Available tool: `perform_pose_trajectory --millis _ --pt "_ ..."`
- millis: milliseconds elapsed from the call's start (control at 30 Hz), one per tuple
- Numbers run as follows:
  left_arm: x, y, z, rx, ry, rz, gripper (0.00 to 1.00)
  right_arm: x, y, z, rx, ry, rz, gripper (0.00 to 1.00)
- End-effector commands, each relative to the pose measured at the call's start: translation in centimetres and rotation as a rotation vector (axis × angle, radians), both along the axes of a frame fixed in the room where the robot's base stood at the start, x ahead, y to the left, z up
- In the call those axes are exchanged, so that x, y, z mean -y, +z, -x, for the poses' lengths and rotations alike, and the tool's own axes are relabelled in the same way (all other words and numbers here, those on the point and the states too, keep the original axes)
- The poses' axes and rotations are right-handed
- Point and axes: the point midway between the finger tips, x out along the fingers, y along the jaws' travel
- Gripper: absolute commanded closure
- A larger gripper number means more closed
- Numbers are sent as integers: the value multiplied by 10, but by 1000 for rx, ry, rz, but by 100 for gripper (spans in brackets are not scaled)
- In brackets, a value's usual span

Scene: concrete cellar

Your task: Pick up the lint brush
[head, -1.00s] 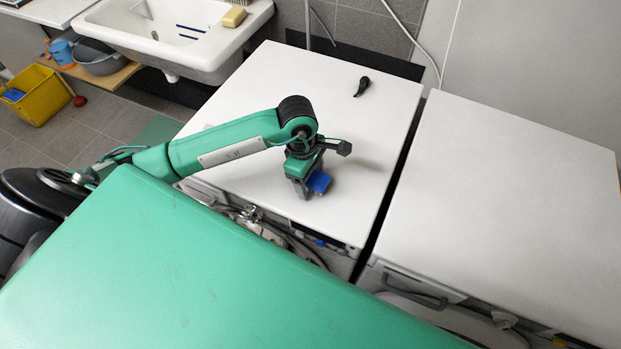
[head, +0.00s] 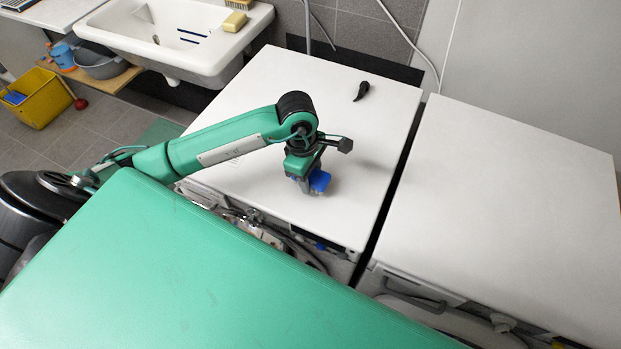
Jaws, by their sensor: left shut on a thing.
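The lint brush, seen as a small blue piece (head: 320,181), is at the front part of the left white machine top (head: 250,110). My left gripper (head: 307,187) points down over it and is shut on it. Blue shows on both sides of the fingers; the rest is hidden by the gripper. I cannot tell whether the brush still touches the top. My right gripper is not in view.
A small black curved object (head: 361,91) lies toward the back of the same top. A second white top (head: 500,210) to the right is bare, across a dark gap. A sink (head: 170,45) with a yellow sponge (head: 234,21) stands behind left.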

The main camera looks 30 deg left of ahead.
Motion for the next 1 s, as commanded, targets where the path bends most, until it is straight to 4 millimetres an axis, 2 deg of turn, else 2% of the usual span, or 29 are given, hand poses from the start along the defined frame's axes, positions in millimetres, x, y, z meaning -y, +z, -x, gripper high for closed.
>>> perform_pose_trajectory --millis 33,300,500,700,1000 --pt "0 11 -1 7 -3 -2 80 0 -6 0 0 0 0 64" --pt "0 90 -1 8 -2 0 80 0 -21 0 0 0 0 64" --pt "0 136 -1 4 0 0 80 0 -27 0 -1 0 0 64" --pt "0 165 0 3 -1 0 80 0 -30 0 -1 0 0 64" --pt "0 180 0 -1 0 0 80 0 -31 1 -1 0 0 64"
